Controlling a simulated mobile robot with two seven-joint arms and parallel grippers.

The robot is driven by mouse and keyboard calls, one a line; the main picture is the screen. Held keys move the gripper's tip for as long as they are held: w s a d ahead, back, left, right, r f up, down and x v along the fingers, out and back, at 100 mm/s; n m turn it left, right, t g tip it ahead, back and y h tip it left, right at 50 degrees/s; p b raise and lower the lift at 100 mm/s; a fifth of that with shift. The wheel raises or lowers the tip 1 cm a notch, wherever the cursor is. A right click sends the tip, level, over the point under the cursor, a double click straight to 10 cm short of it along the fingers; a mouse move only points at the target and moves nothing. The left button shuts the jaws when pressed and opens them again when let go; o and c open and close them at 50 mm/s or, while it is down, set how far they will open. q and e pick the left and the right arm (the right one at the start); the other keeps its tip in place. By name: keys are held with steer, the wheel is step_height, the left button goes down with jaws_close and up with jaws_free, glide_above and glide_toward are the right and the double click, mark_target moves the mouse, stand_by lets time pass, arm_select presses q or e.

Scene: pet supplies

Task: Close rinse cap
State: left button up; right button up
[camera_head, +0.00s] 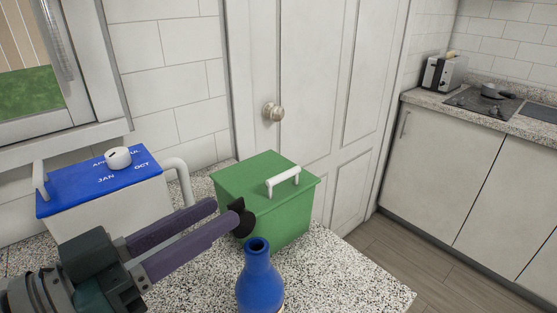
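The blue bottle (260,283) stands upright on the speckled counter, with its narrow neck open at the top. Its lower part is cut off by the bottom edge of the view. My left gripper (232,209) reaches in from the left with its two purple fingers close together. A small black cap (243,220) sits at the fingertips, held between them. The cap is tilted and apart from the bottle, above and slightly left of its mouth. My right gripper is not in view.
A green box (245,185) with a white handle stands behind the bottle. A white box with a blue lid (75,191) and white dial stands at left. The speckled counter (345,275) is clear right of the bottle. A door (315,90) is behind.

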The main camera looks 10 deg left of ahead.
mark_target(235, 201)
arm_select(q)
steer(key=shift+x, duration=2.25)
steer(key=shift+a, duration=0.1)
steer(key=shift+c, duration=0.3)
jaws_close()
